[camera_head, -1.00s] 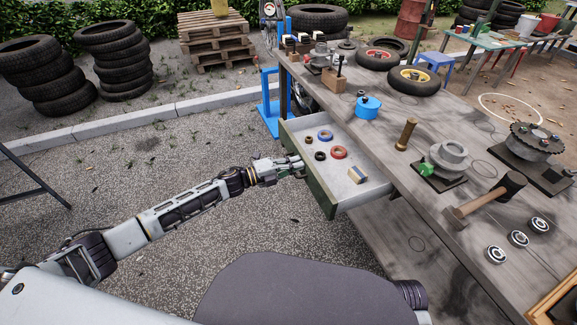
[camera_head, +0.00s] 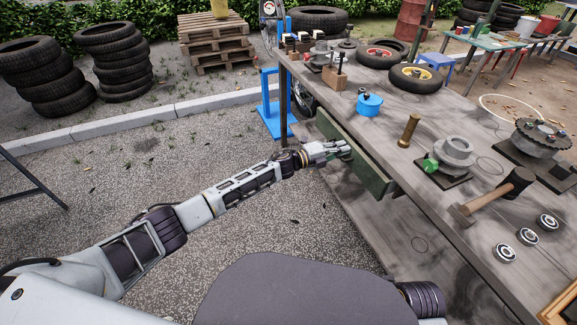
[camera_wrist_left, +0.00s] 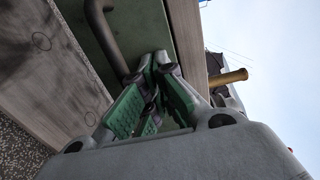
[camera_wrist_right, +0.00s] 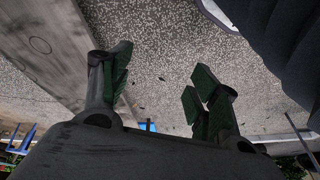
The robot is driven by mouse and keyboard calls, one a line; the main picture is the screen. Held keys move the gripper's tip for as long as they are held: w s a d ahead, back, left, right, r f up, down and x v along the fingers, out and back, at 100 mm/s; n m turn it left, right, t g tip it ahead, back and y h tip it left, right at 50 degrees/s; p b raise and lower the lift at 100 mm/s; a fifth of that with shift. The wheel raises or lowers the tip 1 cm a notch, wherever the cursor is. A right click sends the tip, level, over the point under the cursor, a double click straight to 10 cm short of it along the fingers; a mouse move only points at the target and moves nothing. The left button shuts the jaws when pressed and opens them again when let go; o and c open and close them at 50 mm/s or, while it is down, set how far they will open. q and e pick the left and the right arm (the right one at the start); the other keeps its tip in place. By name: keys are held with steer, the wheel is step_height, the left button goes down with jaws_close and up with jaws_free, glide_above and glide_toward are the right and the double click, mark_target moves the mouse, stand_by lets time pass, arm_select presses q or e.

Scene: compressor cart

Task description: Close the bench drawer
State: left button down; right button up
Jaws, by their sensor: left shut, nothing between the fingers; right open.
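The bench drawer (camera_head: 360,162) has a green front and sits almost flush under the workbench top (camera_head: 455,225); its inside is hidden. My left gripper (camera_head: 345,150) is shut and empty, with its fingertips at the drawer front. In the left wrist view the closed green fingers (camera_wrist_left: 155,85) lie against or very near the green drawer front (camera_wrist_left: 140,25), beside its dark bar handle (camera_wrist_left: 105,30). My right gripper (camera_wrist_right: 160,95) is open and empty over the paving, seen only in the right wrist view.
A blue stand (camera_head: 272,105) is at the bench's far end.

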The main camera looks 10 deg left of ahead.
mark_target(354, 143)
arm_select(q)
steer(key=b+x, duration=0.1)
steer(key=x, duration=0.2)
steer(key=shift+b+x, duration=0.45)
steer(key=shift+x, duration=0.65)
steer(key=shift+r, duration=0.1)
arm_select(e)
steer(key=shift+w+a+f+t+y, duration=0.2)
steer(key=shift+a+f, duration=0.2)
steer(key=shift+f, duration=0.2)
steer(key=shift+w+a+f+t+y, duration=0.1)
steer(key=shift+a+f+t, duration=0.1)
steer(key=shift+a+f, duration=0.25)
arm_select(q)
steer(key=shift+r, duration=0.1)
arm_select(e)
steer(key=shift+d+f, duration=0.1)
steer(key=shift+d, duration=0.05)
steer(key=shift+s, duration=0.1)
